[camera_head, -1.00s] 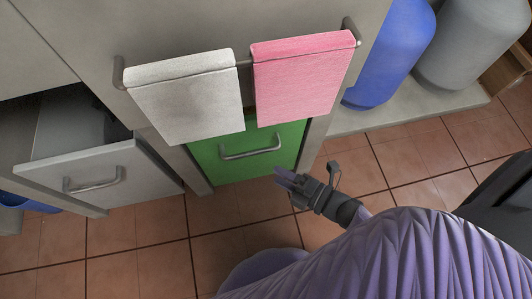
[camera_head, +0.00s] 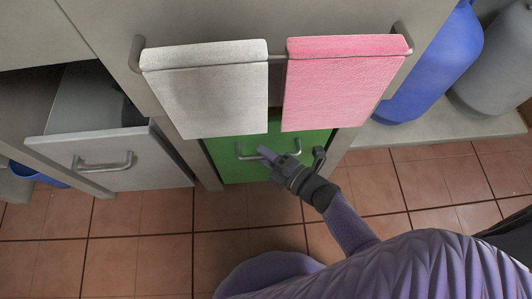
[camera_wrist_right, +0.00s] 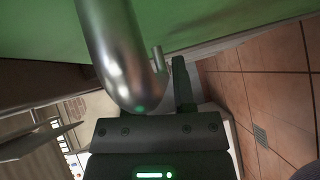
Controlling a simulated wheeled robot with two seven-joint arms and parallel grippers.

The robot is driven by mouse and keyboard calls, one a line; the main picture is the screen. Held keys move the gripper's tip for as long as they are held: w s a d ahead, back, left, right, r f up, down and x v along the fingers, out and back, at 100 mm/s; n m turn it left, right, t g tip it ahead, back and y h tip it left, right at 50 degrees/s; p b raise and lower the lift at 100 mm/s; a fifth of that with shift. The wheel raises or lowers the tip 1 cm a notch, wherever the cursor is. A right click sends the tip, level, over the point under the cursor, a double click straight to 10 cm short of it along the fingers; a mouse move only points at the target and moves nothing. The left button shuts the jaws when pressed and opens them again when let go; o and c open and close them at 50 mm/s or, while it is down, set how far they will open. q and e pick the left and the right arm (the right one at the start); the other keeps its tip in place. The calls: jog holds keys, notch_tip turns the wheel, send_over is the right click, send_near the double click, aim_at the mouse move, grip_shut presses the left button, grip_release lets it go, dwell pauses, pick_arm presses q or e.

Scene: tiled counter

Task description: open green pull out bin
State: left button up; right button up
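The green pull-out bin front (camera_head: 225,165) is below the towels at the cabinet base and looks shut. Its grey bar handle (camera_head: 247,151) is partly covered by my right gripper (camera_head: 264,153) in the head view. In the right wrist view, the metal handle (camera_wrist_right: 112,50) curves large and close in front of the green panel (camera_wrist_right: 200,18). One dark finger of my right gripper (camera_wrist_right: 183,85) shows just right of the handle's bend. The other finger is not clearly visible, so I cannot tell whether the handle lies between them. My left gripper is out of view.
A white towel (camera_head: 210,95) and a pink towel (camera_head: 340,85) hang on a bar above the bin. A grey drawer (camera_head: 120,160) stands open to the left. A blue container (camera_head: 425,70) stands on a ledge at the right. The tiled floor (camera_head: 150,230) in front is clear.

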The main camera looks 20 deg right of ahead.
grip_shut()
dwell(1.1)
